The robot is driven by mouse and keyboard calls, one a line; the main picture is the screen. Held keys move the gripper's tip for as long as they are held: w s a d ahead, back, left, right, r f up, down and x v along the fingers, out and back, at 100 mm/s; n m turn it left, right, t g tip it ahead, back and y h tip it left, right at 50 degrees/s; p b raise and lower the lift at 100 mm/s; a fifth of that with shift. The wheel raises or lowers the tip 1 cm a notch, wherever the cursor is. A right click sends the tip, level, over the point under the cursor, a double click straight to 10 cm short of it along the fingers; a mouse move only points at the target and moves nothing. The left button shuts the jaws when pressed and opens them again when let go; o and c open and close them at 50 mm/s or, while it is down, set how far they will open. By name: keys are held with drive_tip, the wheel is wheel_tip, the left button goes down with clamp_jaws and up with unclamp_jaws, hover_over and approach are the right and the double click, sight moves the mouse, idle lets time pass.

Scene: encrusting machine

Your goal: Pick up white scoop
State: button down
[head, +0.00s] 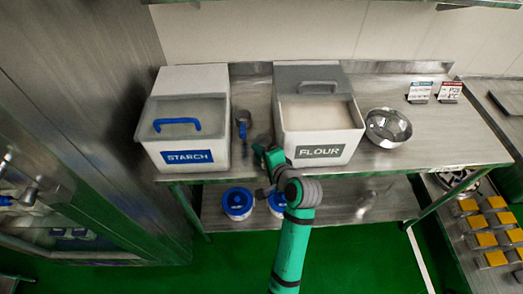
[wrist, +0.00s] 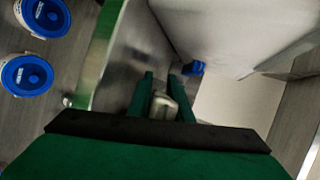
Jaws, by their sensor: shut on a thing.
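A pale, whitish piece, which appears to be the white scoop (wrist: 162,106), sits between my two green fingers in the wrist view. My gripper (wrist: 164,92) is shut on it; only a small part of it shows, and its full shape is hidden. In the head view my gripper (head: 262,152) is at the front of the steel table, between the starch bin and the flour bin. I cannot make out the white scoop in the head view.
A blue-handled scoop (head: 242,122) lies between the starch bin (head: 160,154) and the flour bin (head: 338,140). A steel bowl (head: 388,127) stands to the right. Blue-lidded tubs (head: 238,202) stand on the shelf below. The table's right front is clear.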

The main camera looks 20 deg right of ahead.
wheel_tip(320, 180, up, 28)
idle(0.7)
